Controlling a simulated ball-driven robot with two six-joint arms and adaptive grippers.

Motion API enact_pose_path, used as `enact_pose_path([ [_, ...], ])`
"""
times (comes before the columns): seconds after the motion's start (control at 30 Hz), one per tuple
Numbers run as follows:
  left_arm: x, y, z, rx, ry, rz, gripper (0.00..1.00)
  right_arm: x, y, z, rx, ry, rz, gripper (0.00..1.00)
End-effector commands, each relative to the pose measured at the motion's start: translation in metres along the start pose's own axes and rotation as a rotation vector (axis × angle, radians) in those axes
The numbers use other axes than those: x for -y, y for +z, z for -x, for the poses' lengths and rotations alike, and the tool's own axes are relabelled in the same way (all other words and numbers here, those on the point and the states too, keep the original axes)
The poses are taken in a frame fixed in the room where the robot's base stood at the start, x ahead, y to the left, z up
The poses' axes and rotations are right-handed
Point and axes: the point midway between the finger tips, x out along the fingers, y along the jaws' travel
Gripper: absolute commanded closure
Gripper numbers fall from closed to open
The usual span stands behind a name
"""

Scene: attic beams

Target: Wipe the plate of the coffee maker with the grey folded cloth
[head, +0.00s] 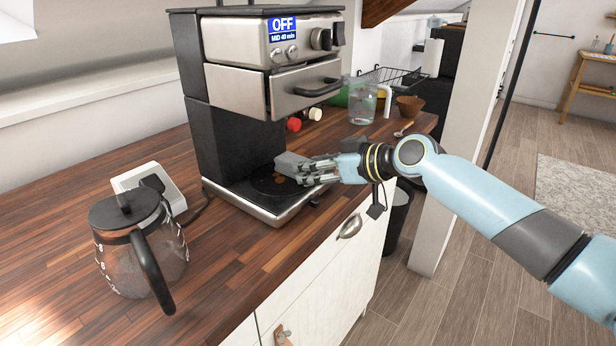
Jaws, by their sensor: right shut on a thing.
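The coffee maker (235,130) stands on the wooden counter, its display reading OFF. Its dark round plate (268,184) sits in the base below the brewing part, with a few brownish marks near its middle. My right gripper (302,172) reaches in from the right over the plate. It is shut on the grey folded cloth (290,163), which is at or just above the plate's far right part; I cannot tell if it touches. The fingers hide part of the cloth and plate. My left gripper is not in view.
A glass coffee pot (138,250) with a black lid and handle stands at the left front. A white socket block (150,183) is behind it. A glass jug (362,104), brown bowl (410,106) and wire rack (392,78) stand at the back right.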

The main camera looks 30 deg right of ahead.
Motion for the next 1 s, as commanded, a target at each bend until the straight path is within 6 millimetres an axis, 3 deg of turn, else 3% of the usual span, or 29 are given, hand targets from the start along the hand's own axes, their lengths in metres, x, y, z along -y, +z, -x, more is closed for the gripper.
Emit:
enact_pose_path([
  [0.33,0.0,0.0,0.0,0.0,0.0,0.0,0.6,0.0,0.001,0.0,0.003,0.0,0.0,0.82],
  [0.73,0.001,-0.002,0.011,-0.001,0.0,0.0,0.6,0.028,-0.001,0.001,0.002,-0.002,-0.001,0.82],
  [1.0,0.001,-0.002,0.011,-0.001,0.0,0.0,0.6,0.03,0.0,0.0,0.001,0.0,0.0,0.82],
])
